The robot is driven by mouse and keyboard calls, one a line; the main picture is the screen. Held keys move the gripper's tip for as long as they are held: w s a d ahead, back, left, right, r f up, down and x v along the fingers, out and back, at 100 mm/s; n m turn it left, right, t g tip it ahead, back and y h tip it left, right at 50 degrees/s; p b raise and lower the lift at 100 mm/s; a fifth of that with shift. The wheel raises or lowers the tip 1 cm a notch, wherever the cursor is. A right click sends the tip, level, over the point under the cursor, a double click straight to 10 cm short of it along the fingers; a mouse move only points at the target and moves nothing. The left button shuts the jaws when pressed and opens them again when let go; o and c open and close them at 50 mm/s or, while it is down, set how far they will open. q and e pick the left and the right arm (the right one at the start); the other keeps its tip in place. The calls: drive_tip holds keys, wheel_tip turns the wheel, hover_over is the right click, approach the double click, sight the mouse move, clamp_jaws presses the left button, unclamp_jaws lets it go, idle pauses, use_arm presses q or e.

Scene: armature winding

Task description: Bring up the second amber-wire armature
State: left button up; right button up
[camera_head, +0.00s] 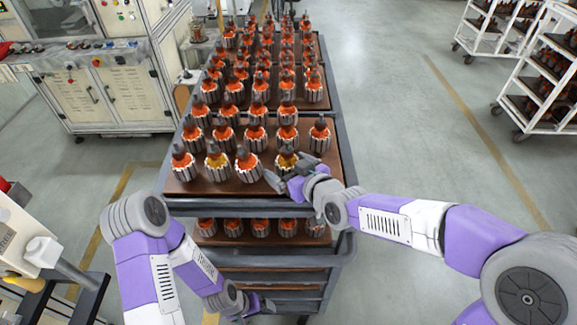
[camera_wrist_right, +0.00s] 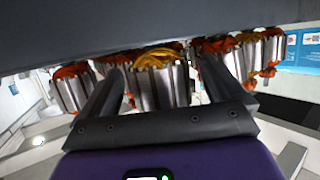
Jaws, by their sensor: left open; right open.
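Two amber-wire armatures stand upright in the front row of the cart's top tray: one left of centre (camera_head: 217,166) and one toward the right (camera_head: 287,158). My right gripper (camera_head: 284,173) is open at the right one, partly covering it. In the right wrist view, which looks upside down, that amber-wire armature (camera_wrist_right: 162,82) stands between the two open fingers, with yellow wire on it. I cannot tell whether the fingers touch it. My left gripper (camera_head: 262,305) is low, in front of the cart's lower shelves, away from the armatures; its fingers are small in view.
Several orange-wire armatures (camera_head: 248,165) crowd the tray around the amber ones, and more stand on the shelf below (camera_head: 261,228). The cart's grey front rail (camera_head: 240,207) runs below my right gripper.

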drive_tip(key=v, duration=0.6)
drive_tip(key=shift+s+d+r, duration=0.1)
drive_tip(key=shift+s+r, duration=0.05)
drive_tip(key=shift+r, duration=0.1)
drive_tip(key=shift+s+d+r, duration=0.1)
drive_tip(key=shift+s+d, duration=0.15)
drive_tip(key=shift+s, duration=0.2)
drive_tip(key=shift+p, duration=0.3)
drive_tip(key=shift+s+d+r, duration=0.2)
drive_tip(key=p+v, duration=0.1)
drive_tip(key=v, duration=0.5)
drive_tip(key=shift+s+d, duration=0.2)
drive_tip(key=shift+s, duration=0.15)
